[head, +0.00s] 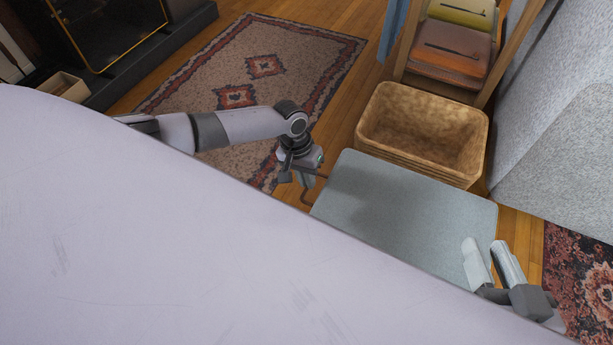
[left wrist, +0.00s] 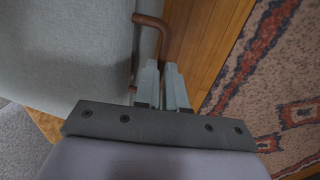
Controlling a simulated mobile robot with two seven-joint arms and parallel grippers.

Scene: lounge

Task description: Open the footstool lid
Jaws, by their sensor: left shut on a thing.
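The footstool's grey-blue lid (head: 405,212) lies below the basket in the head view, its lower part hidden by my own pale body. A brown handle (head: 308,197) stands out at the lid's left edge; it also shows in the left wrist view (left wrist: 150,20) beside the grey fabric (left wrist: 70,50). My left gripper (head: 305,181) is at that edge, shut on the handle, its fingers close together in the left wrist view (left wrist: 165,68). The exact contact is partly hidden by the fingers. My right gripper (head: 489,248) is over the lid's lower right corner, fingers apart and empty.
A wicker basket (head: 423,130) stands just beyond the footstool. A wooden rack (head: 480,90) with folded textiles is behind it. A grey sofa (head: 560,130) is at the right. A patterned rug (head: 240,80) covers open floor at the left.

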